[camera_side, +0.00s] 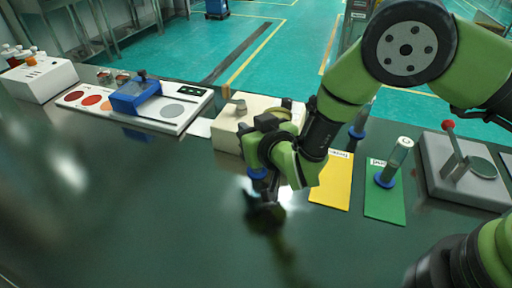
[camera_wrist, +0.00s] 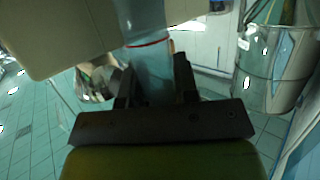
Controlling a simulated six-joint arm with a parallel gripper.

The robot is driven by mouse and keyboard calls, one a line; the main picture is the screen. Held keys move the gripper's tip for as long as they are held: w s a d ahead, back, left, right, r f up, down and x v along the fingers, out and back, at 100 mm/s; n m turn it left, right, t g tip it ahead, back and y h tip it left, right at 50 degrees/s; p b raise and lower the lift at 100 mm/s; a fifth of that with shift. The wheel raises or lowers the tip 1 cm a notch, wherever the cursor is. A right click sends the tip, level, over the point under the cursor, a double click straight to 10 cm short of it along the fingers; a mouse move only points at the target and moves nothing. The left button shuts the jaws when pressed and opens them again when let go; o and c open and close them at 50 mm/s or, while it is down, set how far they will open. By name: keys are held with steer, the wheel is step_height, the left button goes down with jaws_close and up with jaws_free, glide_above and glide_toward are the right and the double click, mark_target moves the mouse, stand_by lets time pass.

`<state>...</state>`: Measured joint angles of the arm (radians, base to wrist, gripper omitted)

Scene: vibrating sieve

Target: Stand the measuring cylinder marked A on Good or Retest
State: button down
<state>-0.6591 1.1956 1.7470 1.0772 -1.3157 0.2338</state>
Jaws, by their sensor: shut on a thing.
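My gripper (camera_side: 262,150) is over the dark bench in front of a cream box. In the wrist view its two fingers (camera_wrist: 154,86) are shut on a clear cylinder (camera_wrist: 147,62) with a red line around it. In the side view the cylinder's blue foot (camera_side: 257,173) shows below the gripper, seemingly above the bench; the gripper hides most of the rest. I cannot see a letter on it. A yellow card (camera_side: 331,185) and a green card (camera_side: 384,204) lie to the right, their labels too small to read surely. Another cylinder (camera_side: 397,157) stands on the green card, blue foot down.
A further blue-footed cylinder (camera_side: 358,131) stands behind the yellow card, partly hidden by my arm. A grey device with a red-knobbed lever (camera_side: 454,150) is at right. The cream box (camera_side: 231,124) and a white panel with a blue block (camera_side: 135,96) are left. The front bench is clear.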

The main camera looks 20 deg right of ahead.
steer(key=shift+r, duration=0.1)
step_height(320, 180, up, 16)
steer(key=d, duration=0.1)
steer(key=w+d+r+n+g+y, duration=0.1)
steer(key=d+n+y, duration=0.15)
steer(key=d, duration=0.35)
steer(key=d+r+n+y, duration=0.2)
steer(key=d+y, duration=0.1)
steer(key=d, duration=0.3)
steer(key=s+d+f+n+g+y, duration=0.2)
steer(key=s+n+g+y, duration=0.2)
steer(key=s, duration=0.7)
steer(key=s+d+f+n+g+y, duration=0.2)
steer(key=s+n+g+y, duration=0.25)
steer(key=s, duration=0.65)
step_height(320, 180, down, 15)
steer(key=shift+r+n+t+h, duration=0.2)
steer(key=shift+n+t+h, duration=0.1)
steer(key=shift+t, duration=0.05)
